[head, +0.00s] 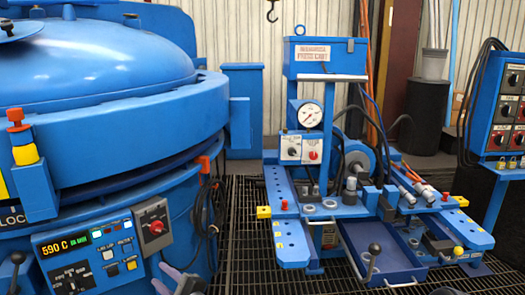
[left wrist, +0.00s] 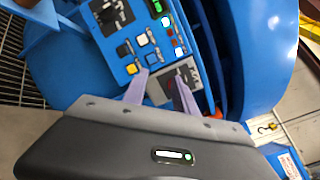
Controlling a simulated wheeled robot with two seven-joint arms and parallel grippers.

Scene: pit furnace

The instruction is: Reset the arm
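My left gripper (head: 178,279) shows at the bottom edge of the head view, in front of the lower right part of the blue furnace (head: 115,95). In the left wrist view its two pale purple fingers (left wrist: 160,84) stand apart with nothing between them. They point toward the furnace's control panel (left wrist: 145,42), near the grey switch box with a dark knob (left wrist: 187,80). I cannot tell whether a fingertip touches it. In the head view the panel (head: 90,255) reads 590 C, and the switch box with a red knob (head: 153,226) is beside it.
A blue press cart (head: 322,60) with a gauge (head: 310,115), levers and cables stands on the floor grating right of the furnace. A blue cabinet (head: 500,100) with knobs is at the far right. Bare grating (head: 240,225) lies between furnace and cart. A hook (head: 271,12) hangs behind.

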